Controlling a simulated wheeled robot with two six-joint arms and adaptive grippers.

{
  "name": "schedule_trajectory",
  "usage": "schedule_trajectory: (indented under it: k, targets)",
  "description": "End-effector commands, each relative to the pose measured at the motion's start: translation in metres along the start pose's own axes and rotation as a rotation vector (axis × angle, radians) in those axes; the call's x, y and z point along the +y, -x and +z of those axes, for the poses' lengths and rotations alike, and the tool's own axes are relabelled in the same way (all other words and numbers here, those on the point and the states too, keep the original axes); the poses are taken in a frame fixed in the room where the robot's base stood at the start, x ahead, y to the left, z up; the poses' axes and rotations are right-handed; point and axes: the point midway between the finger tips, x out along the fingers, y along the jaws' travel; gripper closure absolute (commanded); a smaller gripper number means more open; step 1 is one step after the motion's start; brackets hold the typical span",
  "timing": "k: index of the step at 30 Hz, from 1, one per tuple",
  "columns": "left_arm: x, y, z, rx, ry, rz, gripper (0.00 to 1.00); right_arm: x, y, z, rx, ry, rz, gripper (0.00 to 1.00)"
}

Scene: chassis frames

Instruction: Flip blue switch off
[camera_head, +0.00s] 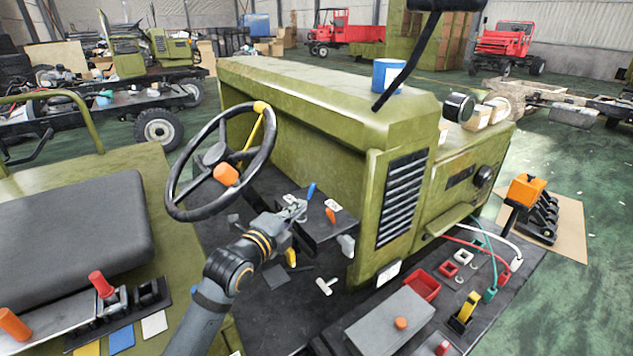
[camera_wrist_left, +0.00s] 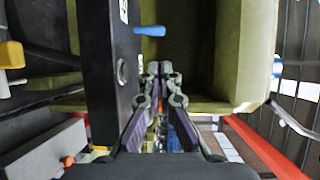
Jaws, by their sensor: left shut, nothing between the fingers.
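The blue switch (camera_head: 311,191) is a small blue lever on a dark box (camera_head: 318,228) between the steering wheel and the green hood. In the head view it slants up and to the right. My left gripper (camera_head: 302,208) is shut and empty just below the lever; in this view they look very close. In the left wrist view the blue lever (camera_wrist_left: 150,31) sticks out sideways from the dark box. It lies beyond the shut fingertips (camera_wrist_left: 159,68), with a visible gap. My right gripper is not in view.
An orange-red lever (camera_head: 331,212) stands on the same box, right of the blue one. The steering wheel (camera_head: 222,161) with an orange knob is left of my gripper. The green hood (camera_head: 330,95) rises behind. A grey box (camera_head: 390,322) with an orange button is at front right.

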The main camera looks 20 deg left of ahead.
Motion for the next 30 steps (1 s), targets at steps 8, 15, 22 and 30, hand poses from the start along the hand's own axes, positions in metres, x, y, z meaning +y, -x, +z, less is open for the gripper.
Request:
schedule_trajectory:
  k: [8, 15, 22, 30]
  targets:
    - [0.000, -0.001, 0.000, -0.001, 0.002, 0.000, 1.00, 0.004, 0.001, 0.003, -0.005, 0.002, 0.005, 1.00]
    - [-0.004, -0.033, 0.000, -0.001, 0.009, 0.000, 1.00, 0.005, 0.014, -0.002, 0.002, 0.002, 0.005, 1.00]
    - [-0.004, -0.076, 0.000, 0.000, 0.006, 0.000, 1.00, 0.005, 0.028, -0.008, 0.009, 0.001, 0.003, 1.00]
    - [0.000, -0.100, 0.000, 0.000, 0.003, 0.001, 1.00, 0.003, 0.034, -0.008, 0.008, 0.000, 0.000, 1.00]
